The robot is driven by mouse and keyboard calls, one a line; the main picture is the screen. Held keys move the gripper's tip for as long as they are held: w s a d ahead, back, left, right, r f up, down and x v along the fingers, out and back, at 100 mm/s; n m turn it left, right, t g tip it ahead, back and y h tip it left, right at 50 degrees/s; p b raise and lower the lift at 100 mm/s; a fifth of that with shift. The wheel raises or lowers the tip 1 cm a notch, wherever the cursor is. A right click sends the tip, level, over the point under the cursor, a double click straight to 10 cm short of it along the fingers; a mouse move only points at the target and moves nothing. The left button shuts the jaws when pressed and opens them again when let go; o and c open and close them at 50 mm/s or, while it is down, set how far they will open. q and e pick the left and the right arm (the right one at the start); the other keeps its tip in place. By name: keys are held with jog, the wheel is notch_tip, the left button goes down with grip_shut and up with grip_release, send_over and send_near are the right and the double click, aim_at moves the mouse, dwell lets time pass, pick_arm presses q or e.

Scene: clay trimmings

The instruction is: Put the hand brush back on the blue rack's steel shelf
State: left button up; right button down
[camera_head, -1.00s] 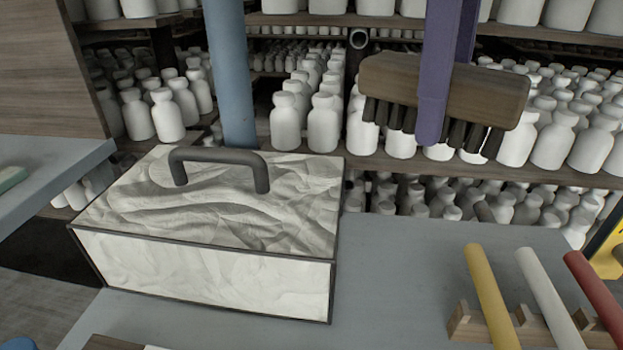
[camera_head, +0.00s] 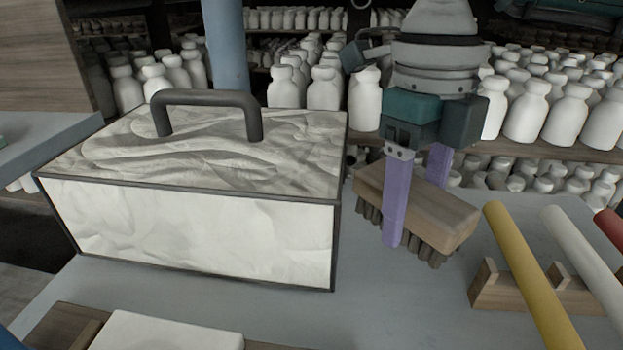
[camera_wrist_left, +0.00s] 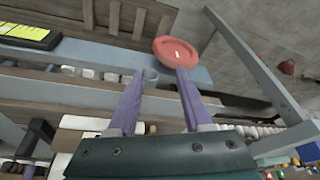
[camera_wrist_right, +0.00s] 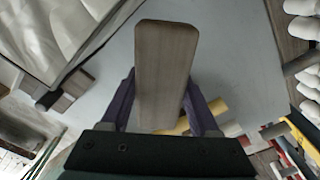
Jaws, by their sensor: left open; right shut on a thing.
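The hand brush (camera_head: 420,207) has a wooden back and dark bristles pointing down. My right gripper (camera_head: 415,205) is shut on it, one purple finger on each long side. The brush is over the grey steel shelf (camera_head: 370,310), between the lidded box and the coloured rods. I cannot tell whether the bristles touch the shelf. In the right wrist view the brush's wooden top (camera_wrist_right: 166,75) lies between the fingers. My left gripper (camera_wrist_left: 165,75) is open and empty in the left wrist view, away from the brush. The blue rack post (camera_head: 226,45) rises behind the box.
A white-sided box (camera_head: 190,230) with a dark handle stands left of the brush. A wooden holder (camera_head: 488,288) with yellow, white and red rods is close on the right. White bottles (camera_head: 540,110) fill shelves behind. A pale block (camera_head: 165,332) is at the front left.

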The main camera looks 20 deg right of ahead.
aim_at(399, 261)
pick_arm(q)
jog(key=shift+a+f+b, duration=0.1)
jog(key=shift+f+b, duration=0.25)
jog(key=shift+f, duration=0.05)
pick_arm(e)
jog(key=shift+f, duration=2.3)
pick_arm(q)
jog(key=shift+f, duration=0.1)
pick_arm(e)
jog(key=shift+c, duration=0.6)
grip_release()
jog(key=shift+f, duration=0.1)
pick_arm(q)
jog(key=shift+r, duration=0.2)
pick_arm(e)
jog(key=shift+r, duration=0.3)
pick_arm(q)
jog(key=shift+r+p, duration=0.7)
jog(key=shift+p, duration=0.05)
pick_arm(e)
jog(key=r, duration=1.1)
jog(key=shift+w+a+r, duration=0.1)
jog(key=shift+w+r, duration=0.25)
jog(key=shift+w, duration=0.05)
